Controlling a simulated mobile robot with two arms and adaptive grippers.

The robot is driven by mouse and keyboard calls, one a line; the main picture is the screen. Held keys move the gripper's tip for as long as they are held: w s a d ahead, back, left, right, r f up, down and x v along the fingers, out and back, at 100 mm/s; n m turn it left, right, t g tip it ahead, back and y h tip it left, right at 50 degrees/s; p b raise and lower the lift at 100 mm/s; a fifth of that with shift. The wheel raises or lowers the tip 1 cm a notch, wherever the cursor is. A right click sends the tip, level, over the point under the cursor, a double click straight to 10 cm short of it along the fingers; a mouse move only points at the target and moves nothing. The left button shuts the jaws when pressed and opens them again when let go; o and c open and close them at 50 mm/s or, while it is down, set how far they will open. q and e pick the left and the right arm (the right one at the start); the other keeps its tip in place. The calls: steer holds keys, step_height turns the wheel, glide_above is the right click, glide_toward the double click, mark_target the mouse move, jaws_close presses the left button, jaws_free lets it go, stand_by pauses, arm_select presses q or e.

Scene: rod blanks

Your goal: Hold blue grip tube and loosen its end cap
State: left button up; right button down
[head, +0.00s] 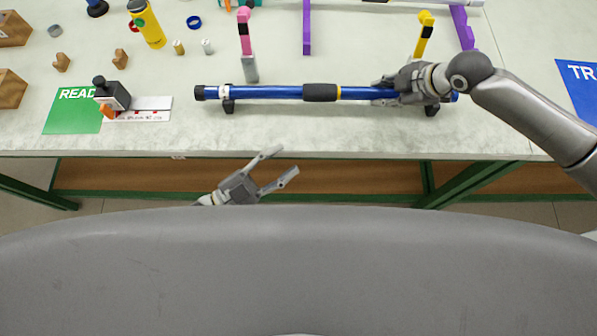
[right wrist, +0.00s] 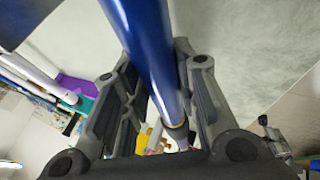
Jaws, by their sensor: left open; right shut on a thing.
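The blue grip tube (head: 268,92) lies across two low supports on the bench, with a black grip (head: 320,92) near its middle. Its black end cap (head: 199,92) is at the left end. My right gripper (head: 385,88) is shut on the tube's right part. The tube (right wrist: 143,45) also shows between the fingers of my right gripper (right wrist: 158,100) in the right wrist view. My left gripper (head: 290,164) is open and empty, in front of the bench edge and apart from the tube.
A green READY mat (head: 72,117) and a black device (head: 112,94) with an orange part are at the left. A pink post (head: 244,35) and a yellow post (head: 424,35) stand behind the tube. A blue mat (head: 580,85) is at the right. The bench front is clear.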

mark_target(200, 93)
arm_select(q)
steer(key=shift+s+d+f+m+g+h, duration=0.15)
steer(key=shift+s+d+f+m+g, duration=0.25)
steer(key=shift+d, duration=0.3)
steer(key=shift+s+d+f+m+g+h, duration=0.2)
steer(key=shift+s+d+f+m+g, duration=0.1)
steer(key=shift+s+d+m+g, duration=0.3)
steer(key=shift+s+d+f+m+g+h, duration=0.15)
steer(key=shift+s+d+f+m+g, duration=0.25)
steer(key=shift+d, duration=0.35)
steer(key=shift+w+r, duration=0.1)
